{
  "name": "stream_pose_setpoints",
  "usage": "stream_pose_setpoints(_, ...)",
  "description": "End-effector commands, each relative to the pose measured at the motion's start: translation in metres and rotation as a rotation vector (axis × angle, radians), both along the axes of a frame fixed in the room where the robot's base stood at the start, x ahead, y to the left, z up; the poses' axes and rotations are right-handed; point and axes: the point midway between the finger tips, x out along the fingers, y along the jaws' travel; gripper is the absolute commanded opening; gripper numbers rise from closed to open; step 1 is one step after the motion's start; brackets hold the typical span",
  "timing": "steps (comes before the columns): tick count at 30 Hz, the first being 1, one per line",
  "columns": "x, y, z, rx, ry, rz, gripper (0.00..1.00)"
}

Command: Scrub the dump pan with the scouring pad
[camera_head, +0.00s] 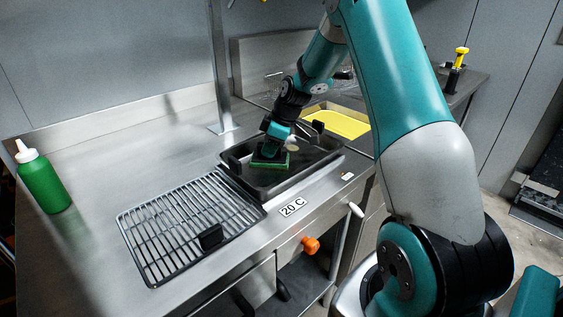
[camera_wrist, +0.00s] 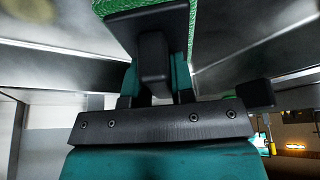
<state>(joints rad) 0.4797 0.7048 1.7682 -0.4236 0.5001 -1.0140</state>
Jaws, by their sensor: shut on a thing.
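The dump pan (camera_head: 318,152) is a dark rectangular pan set at the counter's front edge, in the middle of the head view. The scouring pad (camera_head: 284,161) is a green slab under a black backing and lies low inside the pan's left part. It looks to be at the pan floor, though contact is hard to confirm. My gripper (camera_head: 269,150) is above the pad, pointing down and shut on its black handle. In the wrist view the pad's green edge (camera_wrist: 193,25) shows around the black backing, with my gripper (camera_wrist: 155,85) at the handle.
A wire rack (camera_head: 170,225) with a small black block (camera_head: 211,236) sits left of the pan. A green bottle (camera_head: 43,180) stands far left. A yellow-bottomed tray (camera_head: 340,123) lies behind the pan, near a metal post (camera_head: 219,70).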

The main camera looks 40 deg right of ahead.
Motion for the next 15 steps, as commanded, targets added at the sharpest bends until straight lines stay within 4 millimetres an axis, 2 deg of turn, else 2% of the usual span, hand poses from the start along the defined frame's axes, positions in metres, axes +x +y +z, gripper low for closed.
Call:
stream_pose_setpoints(4,0.0001,-0.0085,0.0007,0.001,0.001,0.000,0.00)
stream_pose_setpoints(15,0.0005,-0.0115,0.0008,0.000,-0.001,0.001,0.00)
